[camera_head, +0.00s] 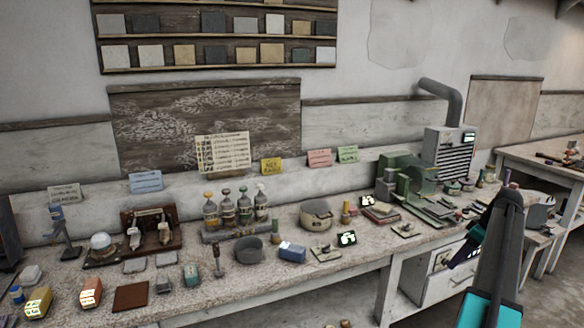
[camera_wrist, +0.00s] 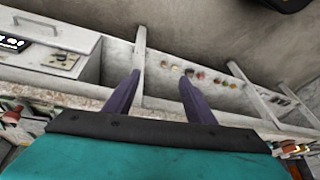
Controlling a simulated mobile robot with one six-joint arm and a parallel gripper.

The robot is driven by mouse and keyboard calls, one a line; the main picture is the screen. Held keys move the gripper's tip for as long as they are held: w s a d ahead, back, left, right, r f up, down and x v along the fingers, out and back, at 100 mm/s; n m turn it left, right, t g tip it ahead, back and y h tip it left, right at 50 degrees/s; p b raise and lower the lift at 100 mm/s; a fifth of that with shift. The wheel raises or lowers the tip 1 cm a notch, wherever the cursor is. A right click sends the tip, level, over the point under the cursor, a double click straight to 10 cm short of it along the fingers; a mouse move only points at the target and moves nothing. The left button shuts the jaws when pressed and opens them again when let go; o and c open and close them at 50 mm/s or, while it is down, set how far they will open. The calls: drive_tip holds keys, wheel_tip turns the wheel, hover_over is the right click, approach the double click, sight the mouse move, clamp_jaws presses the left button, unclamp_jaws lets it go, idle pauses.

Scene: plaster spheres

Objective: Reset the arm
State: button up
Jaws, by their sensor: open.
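My gripper (camera_wrist: 160,76) shows in the wrist view with its two purple fingers apart and nothing between them. Beyond the fingers are a whitish bench frame and a brown floor or wall surface. In the head view my arm rises at the lower right, grey and teal. My gripper (camera_head: 455,262) hangs at its left, in front of the workbench (camera_head: 340,262) near the white drawers (camera_head: 440,280). It looks clear of the bench items, though its exact gap to the bench front cannot be told.
The bench holds several bottles (camera_head: 228,210), bowls (camera_head: 249,248), small blocks (camera_head: 91,293) and a green machine (camera_head: 410,190) with a grey duct (camera_head: 445,97). A second table (camera_head: 540,160) stands at the right. Open floor (camera_head: 556,290) shows at the lower right.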

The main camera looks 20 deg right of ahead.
drive_tip(key=w+a+f+m+g+y, duration=0.15)
drive_tip(key=w+a+f, duration=0.25)
drive_tip(key=a+f, duration=0.9)
drive_tip(key=w+a+f+g, duration=0.2)
drive_tip(key=w+a+f, duration=0.2)
drive_tip(key=a+f, duration=0.9)
drive_tip(key=s+a+f+g, duration=0.1)
drive_tip(key=s+a+f, duration=0.1)
drive_tip(key=a+f, duration=0.55)
drive_tip(key=s+a+f+g, duration=0.15)
drive_tip(key=a+f, duration=0.25)
drive_tip(key=a, duration=0.7)
drive_tip(key=s+a+f+g+h, duration=0.1)
drive_tip(key=s+a+f, duration=0.5)
drive_tip(key=s+a, duration=0.4)
drive_tip(key=s+a+f+g+h, duration=0.1)
drive_tip(key=s+a+f+h, duration=0.1)
drive_tip(key=s+a+f, duration=0.4)
drive_tip(key=s+a+m, duration=0.1)
drive_tip(key=s+a, duration=0.3)
drive_tip(key=s, duration=0.4)
drive_tip(key=shift+s+a+f+g, duration=0.2)
drive_tip(key=shift+s+g, duration=0.2)
drive_tip(key=shift+h, duration=0.25)
